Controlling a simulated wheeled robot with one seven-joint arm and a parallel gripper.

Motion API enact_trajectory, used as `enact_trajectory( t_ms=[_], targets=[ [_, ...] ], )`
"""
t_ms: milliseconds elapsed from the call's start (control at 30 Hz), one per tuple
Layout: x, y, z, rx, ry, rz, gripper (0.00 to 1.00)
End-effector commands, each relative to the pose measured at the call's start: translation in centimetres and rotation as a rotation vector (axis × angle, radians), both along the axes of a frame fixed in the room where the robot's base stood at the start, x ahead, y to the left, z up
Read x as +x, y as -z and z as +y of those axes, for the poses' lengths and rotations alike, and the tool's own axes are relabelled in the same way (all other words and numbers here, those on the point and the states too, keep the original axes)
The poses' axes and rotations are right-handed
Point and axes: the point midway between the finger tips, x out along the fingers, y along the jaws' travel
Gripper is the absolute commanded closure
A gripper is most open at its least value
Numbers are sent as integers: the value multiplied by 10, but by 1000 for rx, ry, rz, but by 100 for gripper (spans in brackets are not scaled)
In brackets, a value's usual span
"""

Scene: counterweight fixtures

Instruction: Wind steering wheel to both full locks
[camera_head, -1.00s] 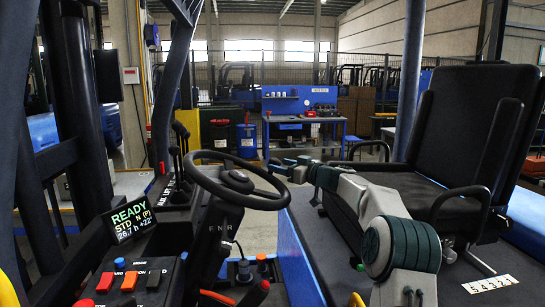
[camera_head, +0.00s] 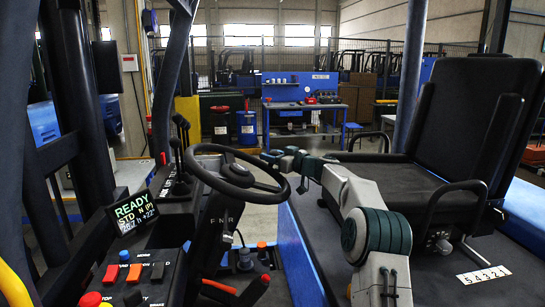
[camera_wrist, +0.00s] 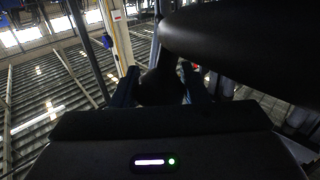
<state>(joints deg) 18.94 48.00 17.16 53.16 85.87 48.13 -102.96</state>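The black steering wheel (camera_head: 212,182) stands tilted on its column, with a dark hub (camera_head: 238,174) in the middle. My gripper (camera_head: 303,186) is at the right side of the wheel, close to its rim. Whether it touches the rim is not clear. In the wrist view a big dark curved bar, apparently the wheel rim (camera_wrist: 245,45), crosses the upper right, very near the camera. My gripper's two bluish fingers (camera_wrist: 160,92) stand apart below it, with a dark shape between them that I cannot make out. No firm hold on the rim shows.
A lit display (camera_head: 134,212) reading READY and a switch panel (camera_head: 135,275) are left of the wheel. A black seat (camera_head: 470,130) with an armrest (camera_head: 455,190) is at the right. A blue workbench (camera_head: 300,105) stands behind. Dark posts (camera_head: 75,110) rise at the left.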

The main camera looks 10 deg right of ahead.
Motion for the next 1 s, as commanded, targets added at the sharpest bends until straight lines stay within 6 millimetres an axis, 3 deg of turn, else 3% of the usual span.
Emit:
enact_trajectory(
  t_ms=[667,1000],
  targets=[
    [20,-20,25,6,-189,-85,100],
    [23,-17,30,3,-243,-110,100]
  ],
)
